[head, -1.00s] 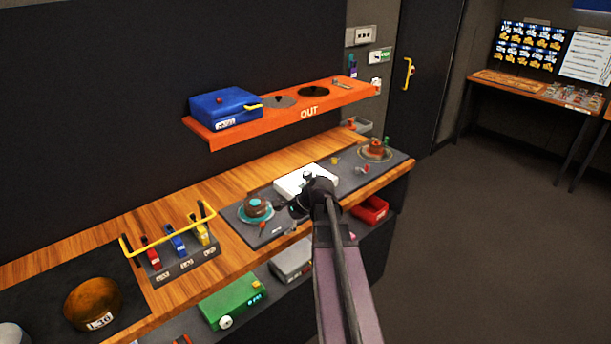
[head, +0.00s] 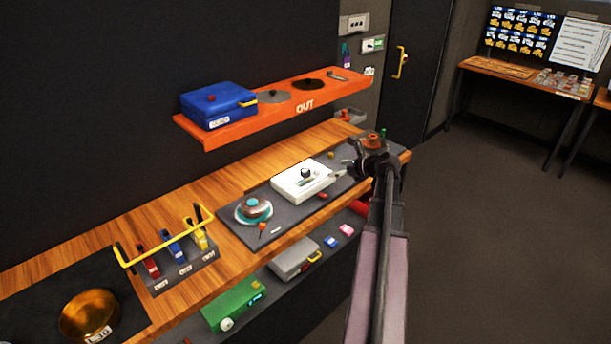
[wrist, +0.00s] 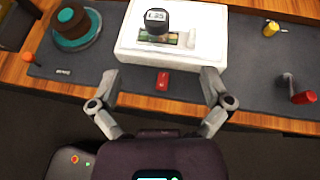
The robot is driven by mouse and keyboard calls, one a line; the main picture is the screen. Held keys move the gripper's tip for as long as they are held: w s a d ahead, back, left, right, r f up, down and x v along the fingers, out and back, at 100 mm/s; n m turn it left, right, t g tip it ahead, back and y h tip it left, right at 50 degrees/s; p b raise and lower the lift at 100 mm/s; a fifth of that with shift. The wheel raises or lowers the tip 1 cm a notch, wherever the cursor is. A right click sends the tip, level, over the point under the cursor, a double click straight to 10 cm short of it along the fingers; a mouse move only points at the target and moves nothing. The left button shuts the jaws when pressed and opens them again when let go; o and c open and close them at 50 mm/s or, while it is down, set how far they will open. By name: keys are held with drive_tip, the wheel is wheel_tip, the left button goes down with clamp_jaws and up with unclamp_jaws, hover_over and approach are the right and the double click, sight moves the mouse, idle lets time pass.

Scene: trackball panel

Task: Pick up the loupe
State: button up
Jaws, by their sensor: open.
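A short black cylinder with a pale marked top, which looks like the loupe (wrist: 157,22), stands on a white box (wrist: 126,43) in the wrist view. A greenish strip lies under or beside its base. In the head view the loupe (head: 305,173) is a small dark shape on the white box (head: 290,189). My gripper (wrist: 160,78) is open and empty. Its fingers are spread on the near side of the white box, with the loupe beyond them. In the head view my gripper is right of the box, and its fingertips are hard to make out.
A small red block (wrist: 162,82) lies between the fingertips in the picture. A brown-and-teal round piece (wrist: 75,22) is left; a yellow cylinder (wrist: 270,29) and a red-and-dark piece (wrist: 302,97) are right. An orange shelf (head: 235,132) overhangs the bench's back.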

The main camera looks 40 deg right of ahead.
sight(308, 171)
drive_tip(key=shift+w+f, duration=0.1)
drive_tip(key=shift+b+x, duration=1.85)
drive_tip(key=shift+x, duration=2.3)
drive_tip(key=shift+a+b+x, duration=0.15)
drive_tip(key=shift+b+x, duration=0.45)
drive_tip(key=shift+x, duration=0.75)
drive_tip(key=shift+a+b+x, duration=0.15)
drive_tip(key=shift+b+x, duration=0.4)
drive_tip(key=shift+x, duration=0.75)
